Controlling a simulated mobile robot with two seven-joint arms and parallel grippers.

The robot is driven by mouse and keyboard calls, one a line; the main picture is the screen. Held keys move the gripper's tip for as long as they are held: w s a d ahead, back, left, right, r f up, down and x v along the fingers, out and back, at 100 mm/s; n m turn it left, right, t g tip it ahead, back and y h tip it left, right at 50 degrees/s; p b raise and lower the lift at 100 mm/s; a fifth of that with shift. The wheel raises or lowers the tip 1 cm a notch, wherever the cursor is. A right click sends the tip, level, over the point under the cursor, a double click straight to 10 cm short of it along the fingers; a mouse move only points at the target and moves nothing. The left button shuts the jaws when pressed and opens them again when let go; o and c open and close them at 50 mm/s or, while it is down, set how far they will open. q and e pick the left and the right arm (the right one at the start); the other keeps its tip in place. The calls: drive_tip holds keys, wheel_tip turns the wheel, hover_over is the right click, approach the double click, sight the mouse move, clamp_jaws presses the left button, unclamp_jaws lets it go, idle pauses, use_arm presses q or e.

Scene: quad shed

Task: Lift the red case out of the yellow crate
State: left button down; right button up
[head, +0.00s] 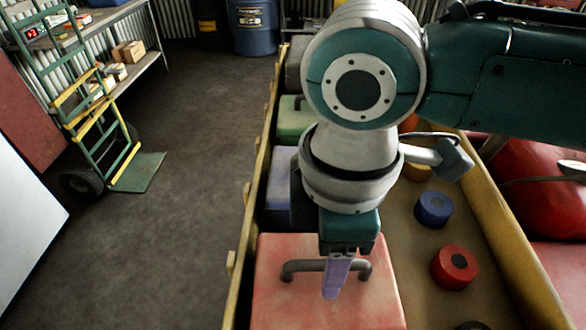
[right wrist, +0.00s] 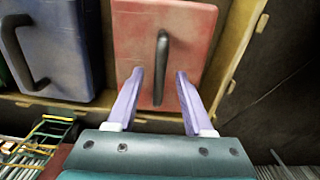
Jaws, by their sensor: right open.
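The red case (head: 325,305) stands in the yellow crate (head: 241,270), near the front, with a dark bar handle (head: 299,268) on top. My right gripper (head: 335,290) is over the case at the handle. In the right wrist view the red case (right wrist: 190,40) lies ahead, and its handle (right wrist: 161,65) is between the two open lilac fingers of my right gripper (right wrist: 158,95). Neither finger clearly touches the handle; a gap shows on both sides. My arm hides part of the handle in the head view. My left gripper is not in view.
A blue case (head: 279,190) and a green case (head: 294,120) stand behind the red one; the blue case (right wrist: 62,45) shows beside it in the wrist view. Round blue (head: 433,208) and red (head: 455,267) pieces lie to the right. Floor at left is clear up to a hand truck (head: 100,140).

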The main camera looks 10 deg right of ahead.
drive_tip(key=shift+f, duration=0.1)
drive_tip(key=shift+c, duration=0.4)
clamp_jaws()
idle(0.9)
